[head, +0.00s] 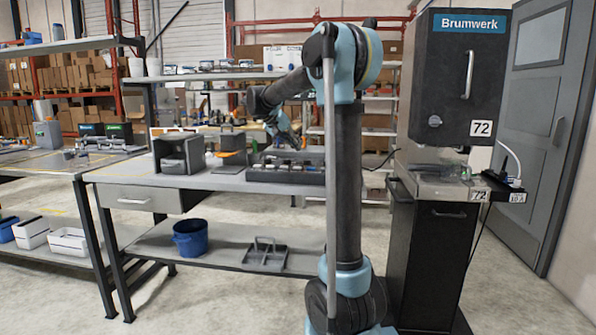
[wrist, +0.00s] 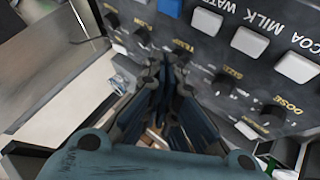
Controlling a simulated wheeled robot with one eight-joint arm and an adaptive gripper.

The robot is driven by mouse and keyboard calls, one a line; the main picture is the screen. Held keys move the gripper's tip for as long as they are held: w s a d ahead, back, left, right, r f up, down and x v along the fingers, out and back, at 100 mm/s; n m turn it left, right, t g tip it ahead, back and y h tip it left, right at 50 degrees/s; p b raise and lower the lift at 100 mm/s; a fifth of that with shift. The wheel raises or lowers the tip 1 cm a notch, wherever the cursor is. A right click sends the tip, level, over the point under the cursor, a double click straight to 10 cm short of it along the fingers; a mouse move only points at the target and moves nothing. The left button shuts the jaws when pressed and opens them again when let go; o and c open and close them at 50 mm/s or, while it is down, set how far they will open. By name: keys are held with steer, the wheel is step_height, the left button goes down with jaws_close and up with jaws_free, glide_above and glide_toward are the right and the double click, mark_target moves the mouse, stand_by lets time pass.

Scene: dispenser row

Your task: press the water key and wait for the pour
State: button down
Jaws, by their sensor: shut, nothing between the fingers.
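In the wrist view, a dark panel (wrist: 225,62) carries a row of square keys. Lettering reading "WATE", cut off at the top edge, stands beside a white key (wrist: 207,21). A second white key (wrist: 250,42) stands by "MILK" and a third (wrist: 297,66) by "COA". A blue key (wrist: 170,6) sits at the top edge, its label out of view. My gripper (wrist: 168,72) is shut and empty in front of the panel, below the keys in the picture. In the head view my gripper (head: 287,133) is small, above the bench; I cannot tell contact. No pour is visible.
Dark knobs (wrist: 272,115) line the panel near my fingers. In the head view, a black tray (head: 285,177) and a dark boxy device (head: 178,153) stand on the bench (head: 225,183). A tall Brumwerk machine (head: 455,85) stands right of my arm.

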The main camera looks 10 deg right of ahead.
steer(key=shift+f, duration=2.65)
steer(key=shift+f, duration=0.8)
steer(key=shift+r, duration=0.15)
stand_by(0.5)
steer(key=shift+r, duration=0.75)
steer(key=shift+r, duration=2.5)
